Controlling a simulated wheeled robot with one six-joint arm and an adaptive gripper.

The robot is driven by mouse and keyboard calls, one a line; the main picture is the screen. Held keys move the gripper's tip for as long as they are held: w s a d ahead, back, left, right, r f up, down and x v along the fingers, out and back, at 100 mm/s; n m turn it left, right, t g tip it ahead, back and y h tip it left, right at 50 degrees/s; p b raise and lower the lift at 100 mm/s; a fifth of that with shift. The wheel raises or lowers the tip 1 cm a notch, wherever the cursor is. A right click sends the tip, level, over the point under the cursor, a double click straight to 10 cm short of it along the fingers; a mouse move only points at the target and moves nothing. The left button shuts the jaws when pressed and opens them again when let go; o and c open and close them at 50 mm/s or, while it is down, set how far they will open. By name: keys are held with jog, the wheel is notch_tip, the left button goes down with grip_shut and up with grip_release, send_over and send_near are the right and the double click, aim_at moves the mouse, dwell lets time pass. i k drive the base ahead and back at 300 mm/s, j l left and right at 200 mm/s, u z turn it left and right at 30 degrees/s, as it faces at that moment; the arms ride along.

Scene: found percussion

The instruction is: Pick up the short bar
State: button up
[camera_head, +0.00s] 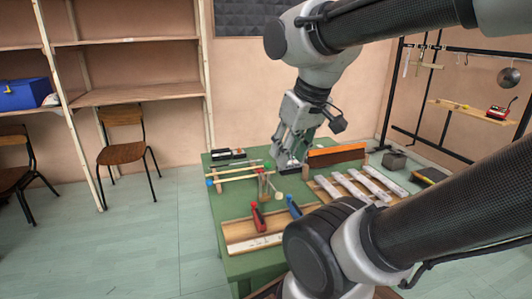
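Several pale metal bars (351,187) lie side by side on a wooden frame (318,193) at the right of the green table. They look similar in length, and my arm covers part of the near side, so I cannot tell which is the short bar. My gripper (287,158) points down over the back middle of the table, left of the bars and apart from them. Its fingertips are small and partly merge with a dark and pale item below, so I cannot tell whether it is open or holds anything.
An orange-brown upright board (337,155) stands close right of my gripper. Wooden sticks (235,174) lie to its left. A wooden tray (238,232), a red-handled tool (258,217) and a blue-handled tool (294,208) are in front. A grey block (394,160) sits at back right.

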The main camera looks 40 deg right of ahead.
aim_at(384, 180)
jog(key=k+j+z, duration=0.1)
jog(key=z, duration=1.75)
jog(key=i, duration=0.1)
jog(key=i+l+u, duration=0.15)
jog(key=l+u, duration=1.1)
jog(key=l, duration=0.25)
